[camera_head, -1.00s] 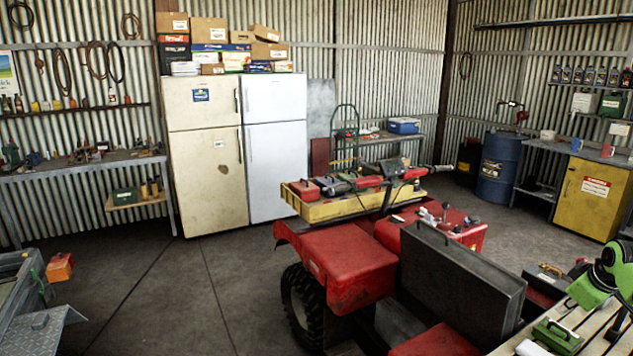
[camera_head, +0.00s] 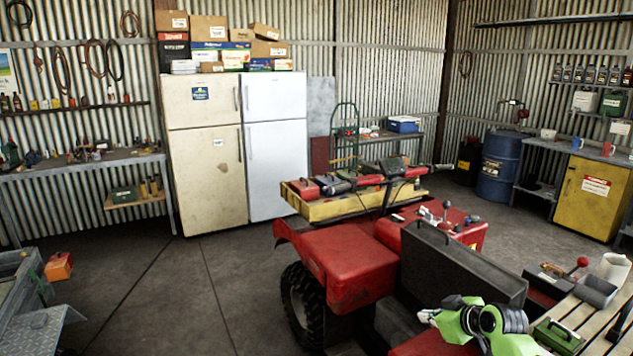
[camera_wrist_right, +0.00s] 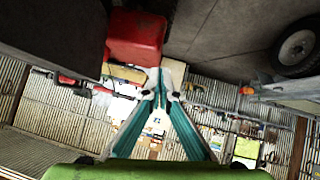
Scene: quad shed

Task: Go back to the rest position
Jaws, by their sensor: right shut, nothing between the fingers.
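My right arm shows at the bottom right of the head view, with my right gripper (camera_head: 432,316) at its left end, over the red quad (camera_head: 350,262). In the right wrist view the two teal fingers of this gripper (camera_wrist_right: 161,88) run together to a point, shut and empty. A red part of the quad (camera_wrist_right: 135,38) lies beyond the fingertips in that view. It looks close to them, but I cannot tell the gap. My left gripper is not in view.
A dark upright panel (camera_head: 462,270) stands on the quad just behind my right arm. A slatted bench (camera_head: 585,320) with a green box (camera_head: 558,336), a white jug (camera_head: 614,268) and a grey tray (camera_head: 597,291) is at the right.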

